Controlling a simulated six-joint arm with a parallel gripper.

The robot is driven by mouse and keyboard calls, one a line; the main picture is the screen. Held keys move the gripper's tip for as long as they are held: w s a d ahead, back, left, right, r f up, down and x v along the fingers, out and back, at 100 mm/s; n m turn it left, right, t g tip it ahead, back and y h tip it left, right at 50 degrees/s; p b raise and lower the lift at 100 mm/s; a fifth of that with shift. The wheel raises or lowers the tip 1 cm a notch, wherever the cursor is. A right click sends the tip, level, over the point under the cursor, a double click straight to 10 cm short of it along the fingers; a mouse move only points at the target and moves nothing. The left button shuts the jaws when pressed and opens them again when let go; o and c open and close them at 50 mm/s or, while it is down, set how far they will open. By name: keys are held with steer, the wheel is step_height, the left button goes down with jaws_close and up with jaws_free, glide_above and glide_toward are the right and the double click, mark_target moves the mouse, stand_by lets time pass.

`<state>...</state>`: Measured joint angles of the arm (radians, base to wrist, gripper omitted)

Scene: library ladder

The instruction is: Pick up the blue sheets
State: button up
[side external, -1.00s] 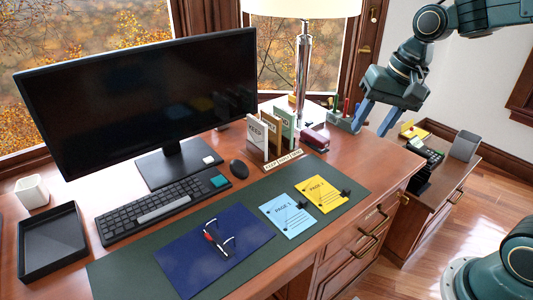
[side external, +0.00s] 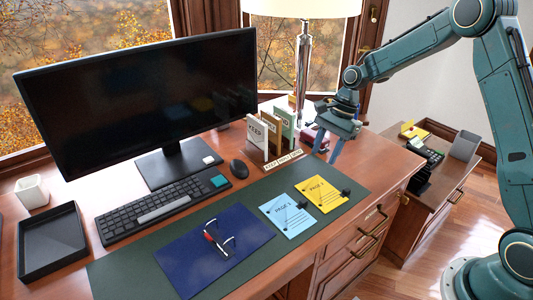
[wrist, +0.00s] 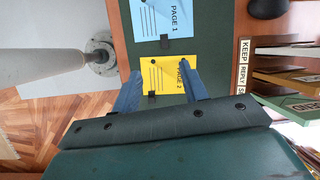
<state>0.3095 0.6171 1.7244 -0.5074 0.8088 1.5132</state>
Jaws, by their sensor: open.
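The blue sheets (side external: 287,215), marked PAGE 1, lie flat on the dark green desk mat (side external: 250,202) with a small black clip on their right edge. They also show at the top of the wrist view (wrist: 163,18). The yellow sheets (side external: 322,194), marked PAGE 2, lie just to their right with a black clip of their own. My gripper (side external: 326,158) is open and empty, above the desk behind the yellow sheets. In the wrist view the yellow sheets (wrist: 165,72) appear between and beyond the two blue fingers (wrist: 162,82).
A dark blue folder (side external: 215,248) with a red and silver item lies left of the blue sheets. A sorter (side external: 275,140) with upright cards, a mouse (side external: 239,169), a keyboard (side external: 162,205) and a monitor stand behind. A lamp (side external: 302,75) rises behind my gripper.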

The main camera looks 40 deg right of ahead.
steer(key=shift+w+f+m, duration=0.55)
steer(key=shift+f+m, duration=0.25)
steer(key=shift+f, duration=1.05)
glide_above(304, 200)
steer(key=d, duration=0.2)
steer(key=shift+s+d+f, duration=0.1)
steer(key=shift+s+f, duration=0.05)
steer(key=shift+f, duration=1.8)
steer(key=shift+s+d+f, duration=0.1)
steer(key=shift+f, duration=1.85)
steer(key=shift+a+f, duration=0.1)
steer(key=shift+x, duration=2.55)
steer(key=shift+w, duration=0.15)
jaws_close()
